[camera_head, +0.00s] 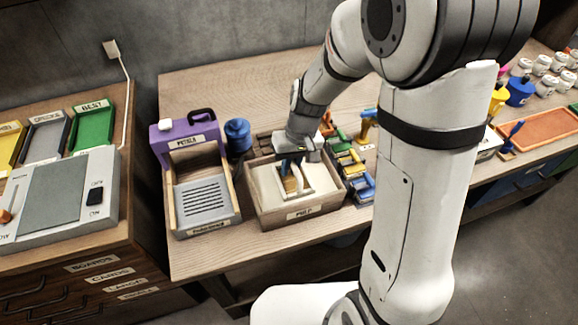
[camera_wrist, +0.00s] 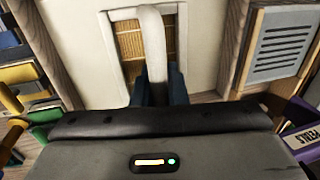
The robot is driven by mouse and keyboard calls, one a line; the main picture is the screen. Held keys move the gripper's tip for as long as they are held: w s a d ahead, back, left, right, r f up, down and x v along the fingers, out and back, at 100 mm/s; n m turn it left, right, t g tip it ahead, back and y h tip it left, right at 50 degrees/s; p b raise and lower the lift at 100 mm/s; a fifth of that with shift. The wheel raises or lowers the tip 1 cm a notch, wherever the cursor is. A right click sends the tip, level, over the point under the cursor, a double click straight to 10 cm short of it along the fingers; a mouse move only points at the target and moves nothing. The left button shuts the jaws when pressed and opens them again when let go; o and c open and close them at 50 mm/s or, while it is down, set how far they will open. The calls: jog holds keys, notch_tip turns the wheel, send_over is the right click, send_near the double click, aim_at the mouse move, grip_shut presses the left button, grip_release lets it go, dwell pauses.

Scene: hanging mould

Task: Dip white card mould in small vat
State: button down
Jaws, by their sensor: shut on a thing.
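The white card mould (camera_head: 293,182) is a pale frame with a tan slatted panel and a white handle. It is inside or just over the small vat (camera_head: 262,222), a wooden box labelled "PULP" with pale content. My gripper (camera_head: 291,166) is over the vat, its blue fingers shut on the mould's handle. In the wrist view the white handle (camera_wrist: 152,45) runs between the blue fingers, with the slatted panel (camera_wrist: 130,45) behind it. I cannot tell how deep the mould sits in the pale content.
A purple-topped "PETALS" station (camera_head: 186,137) with a grey slotted tray (camera_head: 205,203) stands left of the vat. A blue jar (camera_head: 238,135) is behind. Several coloured-handled tools (camera_head: 350,165) lie close on the right. Bare tabletop (camera_head: 215,262) shows in front.

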jog(key=shift+r+p, duration=1.5)
jog(key=shift+r, duration=0.85)
